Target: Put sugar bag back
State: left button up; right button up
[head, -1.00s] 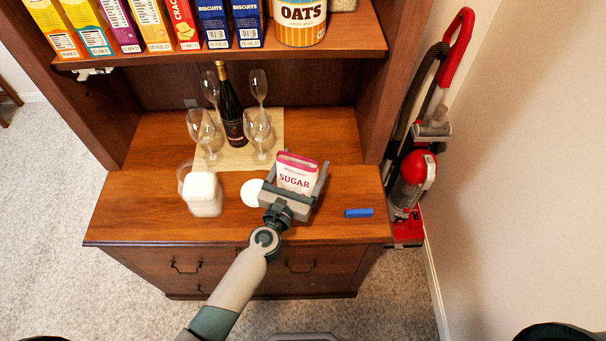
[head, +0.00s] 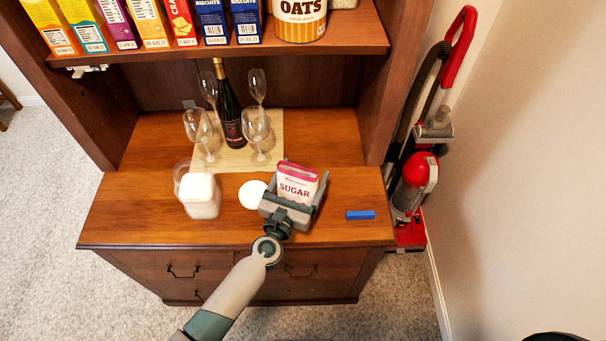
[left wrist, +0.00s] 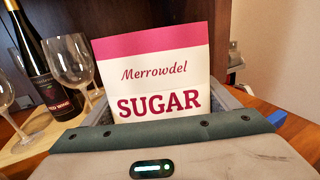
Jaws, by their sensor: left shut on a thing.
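The sugar bag (head: 297,184) is white with a pink top and stands upright at the front of the hutch counter (head: 340,226). My left gripper (head: 295,200) is shut on it, with a finger on each side. In the left wrist view the bag (left wrist: 155,70) fills the middle, its "Merrowdel SUGAR" label facing my gripper (left wrist: 160,112). I cannot tell whether its base touches the counter. My right gripper is not in view.
A white-filled jar (head: 200,196), a round white lid (head: 252,194) and a blue bar (head: 360,215) are on the counter. A wine bottle (head: 231,120) and several glasses stand on a mat behind. Boxes and an oats tin (head: 300,18) fill the shelf above.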

pick_arm(q)
jog(key=shift+f, duration=0.2)
jog(key=o, duration=1.4)
jog(key=shift+o, duration=0.4)
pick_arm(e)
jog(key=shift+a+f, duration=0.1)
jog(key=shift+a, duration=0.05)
pick_arm(q)
jog(key=shift+r, duration=0.1)
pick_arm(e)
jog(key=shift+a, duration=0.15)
pick_arm(q)
jog(key=b, duration=0.2)
send_near(294, 194)
jog(key=x, duration=0.5)
jog(key=shift+w+d, duration=0.15)
jog(key=shift+w, duration=0.05)
jog(key=shift+s+a+r, duration=0.15)
jog(key=shift+s+a, duration=0.1)
jog(key=shift+s, duration=0.35)
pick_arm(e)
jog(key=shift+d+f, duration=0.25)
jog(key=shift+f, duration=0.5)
